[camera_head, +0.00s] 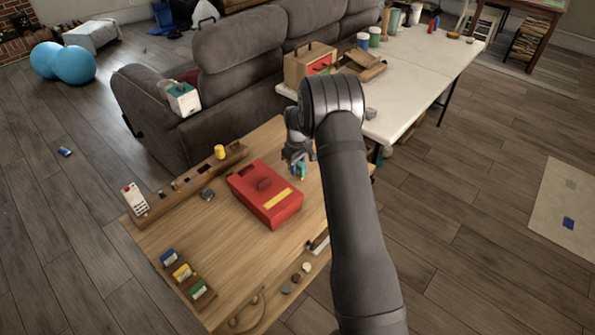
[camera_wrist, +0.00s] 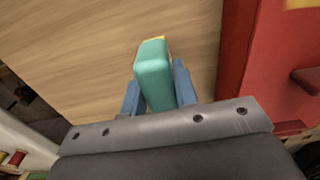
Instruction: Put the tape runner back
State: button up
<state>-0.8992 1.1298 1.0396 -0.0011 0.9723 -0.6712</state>
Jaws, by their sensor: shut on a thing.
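A teal piece with a bit of yellow at its far end, which looks like the tape runner (camera_wrist: 153,75), is between the two blue fingers of my gripper (camera_wrist: 158,88) in the wrist view. My gripper (camera_head: 300,167) is shut on it. In the head view the tape runner (camera_head: 302,172) shows small and teal below the gripper, over the far right part of the wooden table (camera_head: 230,300). It is just right of the red case (camera_head: 254,191), apart from it. I cannot tell whether it touches the table top.
A wooden rail (camera_head: 180,192) with a yellow item and a white remote runs along the table's left edge. A tray of blue, yellow and green packs (camera_head: 183,272) lies at the front left. A white table (camera_head: 408,92) with a wooden box (camera_head: 308,62) stands behind.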

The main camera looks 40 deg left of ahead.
jog(key=shift+f, duration=1.15)
jog(key=shift+f, duration=0.15)
jog(key=o, duration=0.9)
jog(key=shift+o, duration=0.2)
notch_tip(320, 180, up, 12)
jog(key=shift+r, duration=0.2)
